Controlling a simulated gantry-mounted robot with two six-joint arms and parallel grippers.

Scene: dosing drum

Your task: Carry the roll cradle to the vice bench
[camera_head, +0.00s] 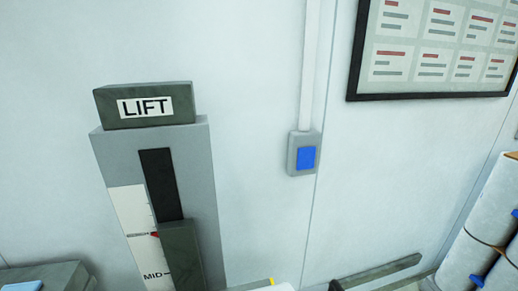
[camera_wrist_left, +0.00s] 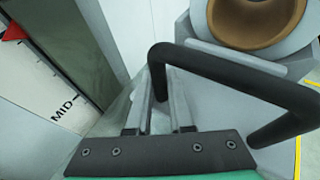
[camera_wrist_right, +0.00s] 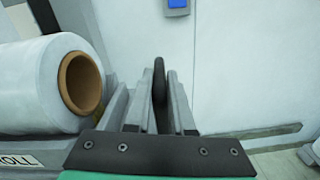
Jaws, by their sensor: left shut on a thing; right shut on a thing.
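The roll cradle is out of the head view. In the right wrist view, its grey body with a label reading ROLL (camera_wrist_right: 20,161) sits at lower left, under a white roll (camera_wrist_right: 42,88) with a brown core. In the left wrist view, the roll's brown core (camera_wrist_left: 256,20) shows at upper right, beside a black cradle handle (camera_wrist_left: 240,78). My left gripper (camera_wrist_left: 158,97) is shut on that handle. My right gripper (camera_wrist_right: 152,88) is shut on another black handle (camera_wrist_right: 159,72), seen end-on. Neither gripper shows in the head view. I cannot make out the vice bench.
A grey column marked LIFT (camera_head: 180,150) stands by the wall, with a red pointer above MID. A blue wall switch (camera_head: 306,158) and a notice board (camera_head: 435,50) are to its right. White rolls (camera_head: 490,225) stand at far right. A dark bar (camera_head: 385,272) lies low.

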